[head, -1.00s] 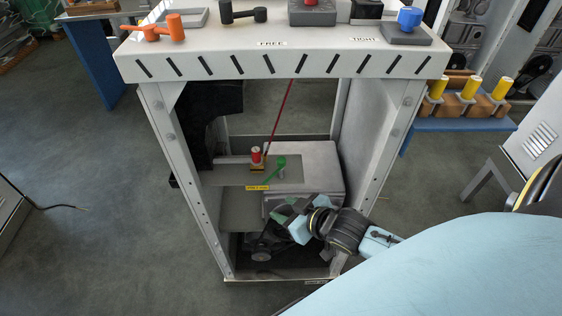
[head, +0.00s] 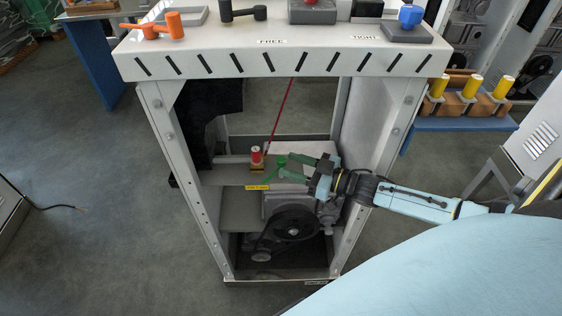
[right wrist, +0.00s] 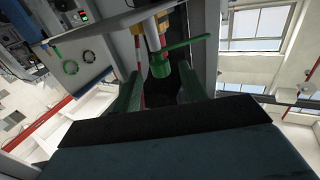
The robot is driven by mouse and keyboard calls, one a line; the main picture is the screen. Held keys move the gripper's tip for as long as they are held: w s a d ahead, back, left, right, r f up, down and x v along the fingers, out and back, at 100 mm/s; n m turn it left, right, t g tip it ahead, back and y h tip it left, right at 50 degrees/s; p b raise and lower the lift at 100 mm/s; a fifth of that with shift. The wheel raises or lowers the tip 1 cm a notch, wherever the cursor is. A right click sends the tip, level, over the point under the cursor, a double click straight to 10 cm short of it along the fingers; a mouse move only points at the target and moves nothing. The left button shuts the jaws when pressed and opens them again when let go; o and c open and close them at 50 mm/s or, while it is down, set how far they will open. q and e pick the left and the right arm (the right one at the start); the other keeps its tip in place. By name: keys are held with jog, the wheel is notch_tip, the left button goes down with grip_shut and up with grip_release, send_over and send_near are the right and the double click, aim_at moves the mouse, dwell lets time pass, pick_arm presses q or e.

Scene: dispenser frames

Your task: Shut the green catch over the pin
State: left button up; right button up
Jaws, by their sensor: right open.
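The green catch (head: 281,160) stands on the shelf inside the white frame, with a round knob and a thin bar. In the right wrist view the green catch (right wrist: 160,66) lies ahead, between the fingers in the picture, with a bar reaching right. The red pin (head: 256,155) with a pale top stands on a yellowish base, left of the catch and apart from it. My right gripper (head: 288,166) is open, its green fingers pointing left at the catch; contact cannot be told. In the wrist view the fingers (right wrist: 160,90) are spread. My left gripper is not in view.
The white bench top (head: 190,62) overhangs the shelf, and the frame's right post (head: 398,125) stands close to my right arm. A yellow label (head: 257,188) marks the shelf edge. A machine with a dark wheel (head: 292,224) sits below. A thin red rod (head: 280,110) slants behind the pin.

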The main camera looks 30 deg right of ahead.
aim_at(281, 161)
jog(key=shift+x, duration=2)
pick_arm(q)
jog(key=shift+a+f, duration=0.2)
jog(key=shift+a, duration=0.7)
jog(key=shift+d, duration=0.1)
pick_arm(e)
jog(key=shift+c, duration=0.6)
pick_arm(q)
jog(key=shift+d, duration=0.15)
pick_arm(e)
grip_shut()
